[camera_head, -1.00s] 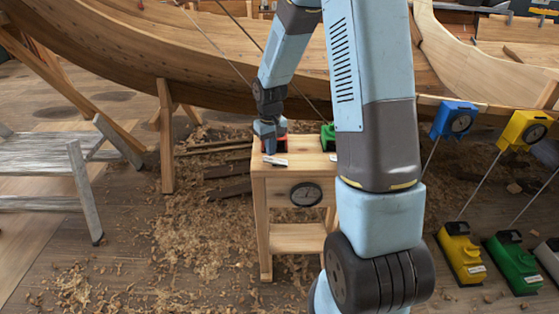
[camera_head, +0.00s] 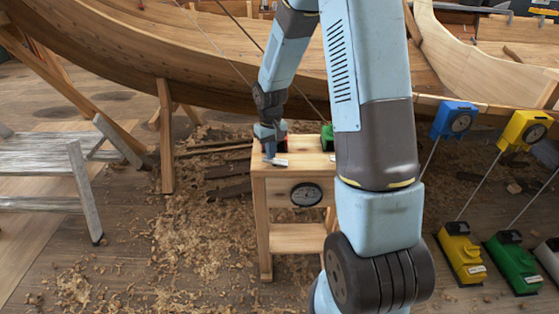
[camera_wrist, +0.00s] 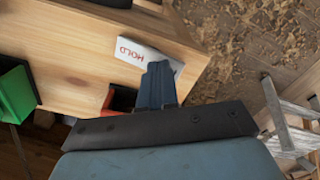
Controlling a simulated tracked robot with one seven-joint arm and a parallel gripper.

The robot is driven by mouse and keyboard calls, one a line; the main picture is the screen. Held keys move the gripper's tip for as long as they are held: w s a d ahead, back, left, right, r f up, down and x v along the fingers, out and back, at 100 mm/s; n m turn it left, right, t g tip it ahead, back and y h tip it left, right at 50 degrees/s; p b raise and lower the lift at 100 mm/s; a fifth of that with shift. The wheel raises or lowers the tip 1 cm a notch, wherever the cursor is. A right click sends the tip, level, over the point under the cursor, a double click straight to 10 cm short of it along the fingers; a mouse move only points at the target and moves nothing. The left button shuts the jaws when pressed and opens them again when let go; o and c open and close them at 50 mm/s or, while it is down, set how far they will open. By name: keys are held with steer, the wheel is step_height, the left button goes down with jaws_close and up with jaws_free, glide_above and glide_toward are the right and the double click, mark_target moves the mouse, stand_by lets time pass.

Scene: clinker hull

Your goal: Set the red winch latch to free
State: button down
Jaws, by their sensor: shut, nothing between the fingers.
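The red winch (camera_head: 284,127) sits on top of a small wooden stand (camera_head: 287,183), mostly hidden behind my gripper (camera_head: 269,155). In the wrist view a corner of the red winch with a dark top (camera_wrist: 119,98) shows beside my gripper (camera_wrist: 160,67). The fingers are shut and empty. They point down by a white label reading HOLD (camera_wrist: 143,52), overlapping its edge in the picture; I cannot tell if they touch it. The label also shows in the head view (camera_head: 281,162). I cannot make out the latch or its setting.
A green winch (camera_head: 328,136) stands on the same stand, right of the red one. A round black dial (camera_head: 306,195) is on the stand's front. A wooden hull (camera_head: 200,65) rises behind. A grey step (camera_head: 60,180) stands at left, yellow and green units (camera_head: 461,253) at right.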

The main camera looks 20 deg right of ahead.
steer(key=shift+f, duration=0.75)
stand_by(0.5)
steer(key=shift+r, duration=3.55)
